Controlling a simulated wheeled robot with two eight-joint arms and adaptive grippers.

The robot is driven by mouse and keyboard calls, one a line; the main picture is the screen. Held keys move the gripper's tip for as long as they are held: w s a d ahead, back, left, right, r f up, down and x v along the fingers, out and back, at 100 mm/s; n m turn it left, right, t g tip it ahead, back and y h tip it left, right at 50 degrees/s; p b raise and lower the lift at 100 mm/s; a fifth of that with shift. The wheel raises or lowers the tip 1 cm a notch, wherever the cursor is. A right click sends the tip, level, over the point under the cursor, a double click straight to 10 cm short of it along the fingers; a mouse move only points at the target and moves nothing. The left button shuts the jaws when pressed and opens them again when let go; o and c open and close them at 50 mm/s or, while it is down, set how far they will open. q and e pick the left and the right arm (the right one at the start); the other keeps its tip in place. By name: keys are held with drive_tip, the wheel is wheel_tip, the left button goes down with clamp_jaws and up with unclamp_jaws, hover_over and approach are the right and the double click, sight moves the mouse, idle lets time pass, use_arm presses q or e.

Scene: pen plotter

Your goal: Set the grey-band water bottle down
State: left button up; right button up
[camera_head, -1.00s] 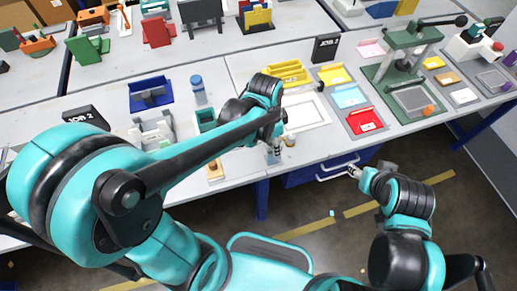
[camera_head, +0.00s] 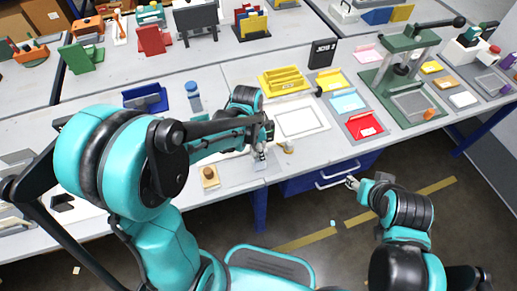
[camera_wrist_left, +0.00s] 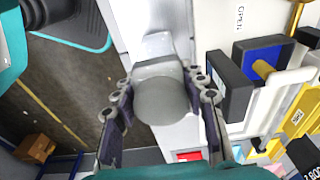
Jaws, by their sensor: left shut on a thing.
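My left gripper (camera_head: 260,154) is low over the front edge of the workbench, left of the white framed tray. In the left wrist view, its two fingers (camera_wrist_left: 163,105) are shut on a grey, rounded thing (camera_wrist_left: 163,98), which I take to be the grey-band water bottle. Its grey top faces the camera, and its lower part is mostly hidden. I cannot tell whether its base touches the surface. A blue-capped bottle (camera_head: 193,97) stands upright farther back on the bench. My right gripper (camera_head: 352,182) is in front of the bench by the drawer, too small to read.
The white framed tray (camera_head: 301,121) lies right of the left gripper, with a yellow holder (camera_head: 282,82) behind it. A wooden block with a knob (camera_head: 209,176) lies to the left. A small pale thing (camera_head: 287,147) is close by on the right. The drawer handle (camera_head: 337,174) is below.

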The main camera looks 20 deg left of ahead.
use_arm(q)
drive_tip(key=shift+f, duration=0.2)
drive_tip(key=o, duration=1)
drive_tip(key=shift+o, duration=0.2)
drive_tip(key=shift+r, duration=0.1)
